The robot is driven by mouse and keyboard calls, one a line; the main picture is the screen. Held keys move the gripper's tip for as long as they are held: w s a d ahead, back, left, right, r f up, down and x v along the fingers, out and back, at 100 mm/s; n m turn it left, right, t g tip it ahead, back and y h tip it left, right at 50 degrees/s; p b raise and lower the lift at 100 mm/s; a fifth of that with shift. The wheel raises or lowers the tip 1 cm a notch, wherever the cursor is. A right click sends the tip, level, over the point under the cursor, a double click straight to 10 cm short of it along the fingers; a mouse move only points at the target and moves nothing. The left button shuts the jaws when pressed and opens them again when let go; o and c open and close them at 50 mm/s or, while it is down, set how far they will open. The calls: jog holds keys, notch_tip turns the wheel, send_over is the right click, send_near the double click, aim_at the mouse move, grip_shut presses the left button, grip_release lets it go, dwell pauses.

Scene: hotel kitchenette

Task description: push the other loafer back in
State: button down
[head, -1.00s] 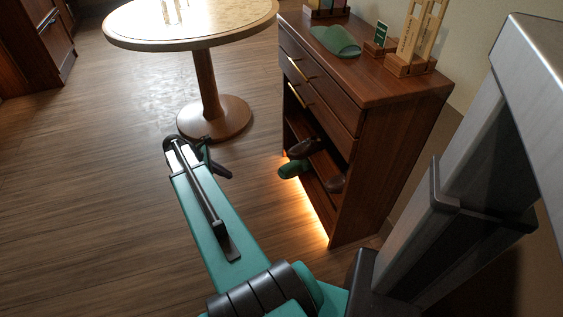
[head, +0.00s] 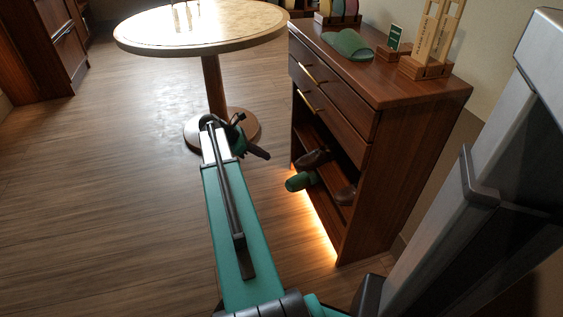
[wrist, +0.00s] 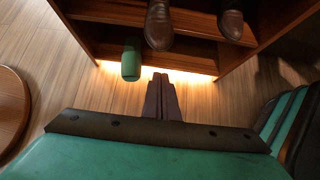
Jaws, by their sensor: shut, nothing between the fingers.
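Two dark brown loafers sit on a shelf of the wooden shoe cabinet (head: 385,165). In the wrist view the left loafer (wrist: 158,26) sticks its toe out past the shelf's front edge; it also shows in the head view (head: 314,158). The right loafer (wrist: 231,24) ends about at the edge and shows nearer in the head view (head: 346,195). Their heels are hidden. My gripper (wrist: 160,76) is shut and empty, in front of the cabinet and pointing at it, apart from both loafers. It also shows in the head view (head: 265,155).
A green shoe (wrist: 131,58) pokes out lower down, left of the left loafer, and shows in the head view (head: 299,181). A round table (head: 200,30) stands behind my gripper. The floor at left is clear.

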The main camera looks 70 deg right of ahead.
aim_at(296, 165)
jog(key=b+x, duration=0.2)
jog(key=x, duration=0.2)
jog(key=s+d+r+b+x, duration=0.1)
jog(key=b+x, duration=0.1)
jog(key=x, duration=0.2)
jog(key=r+b+x, duration=0.1)
jog(key=b+x, duration=0.1)
jog(key=x, duration=0.2)
jog(key=shift+s+d+f+b, duration=0.25)
jog(key=shift+s+d+b, duration=0.1)
jog(key=shift+s, duration=0.1)
jog(key=shift+p, duration=0.3)
